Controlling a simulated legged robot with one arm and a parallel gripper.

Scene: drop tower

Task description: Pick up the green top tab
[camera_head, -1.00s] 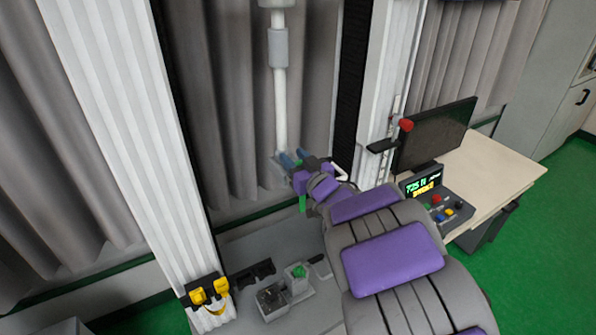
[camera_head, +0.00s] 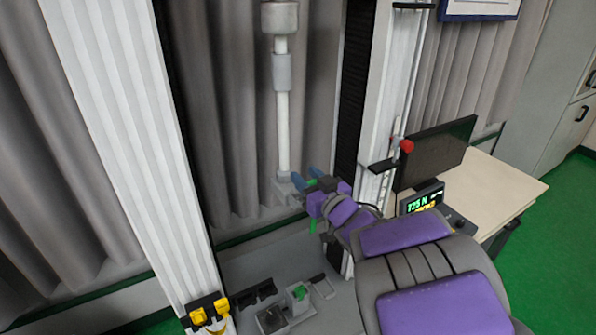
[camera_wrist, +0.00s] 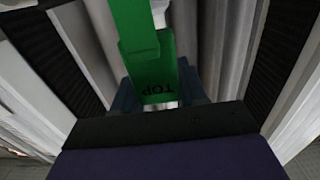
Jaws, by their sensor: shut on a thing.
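The green top tab (camera_wrist: 150,65) fills the upper middle of the wrist view and carries the dark word "TOP" near its lower end. My gripper (camera_head: 309,182) is shut on it; the dark blue fingers show on both sides of the tab in the wrist view. In the head view, small green parts of the tab (camera_head: 313,226) show beside and below my gripper. My gripper is just right of the lower end of the white vertical rod (camera_head: 283,130). Whether the tab touches anything else cannot be told.
A grey base (camera_head: 240,262) lies below, with a small grey block bearing a green piece (camera_head: 299,292). A white column with yellow clamps (camera_head: 208,312) stands left. A second white column (camera_head: 392,90), a monitor (camera_head: 436,150) and a table (camera_head: 505,185) stand right.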

